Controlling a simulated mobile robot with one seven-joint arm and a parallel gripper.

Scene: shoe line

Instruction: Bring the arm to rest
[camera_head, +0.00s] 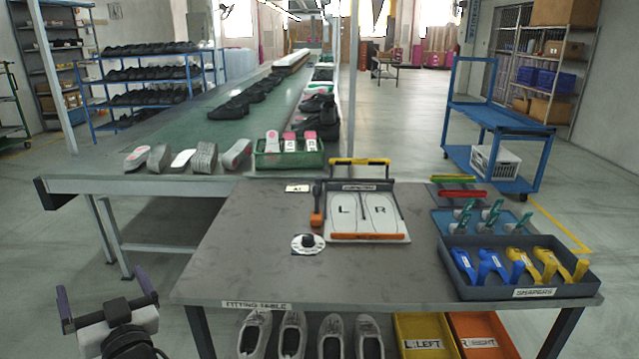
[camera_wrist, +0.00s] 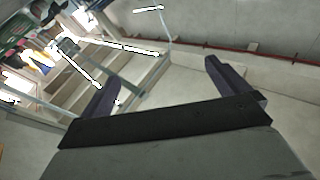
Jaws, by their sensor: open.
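My gripper (camera_head: 107,301) is at the lower left of the head view, to the left of the fitting table (camera_head: 230,255) and apart from it. Its two dark fingers stand wide apart with nothing between them. In the wrist view my gripper (camera_wrist: 160,85) also shows its two fingers apart and empty. Behind the fingers, that view shows pale floor and part of a metal frame, strongly tilted. Most of my arm is out of view.
The fitting table bears a white L/R board (camera_head: 365,215), a tray of shapers (camera_head: 515,275) and teal pieces. Shoes, a yellow bin (camera_head: 424,336) and an orange bin (camera_head: 481,335) are underneath. A green conveyor (camera_head: 185,132) stands behind. Floor left of the table is clear.

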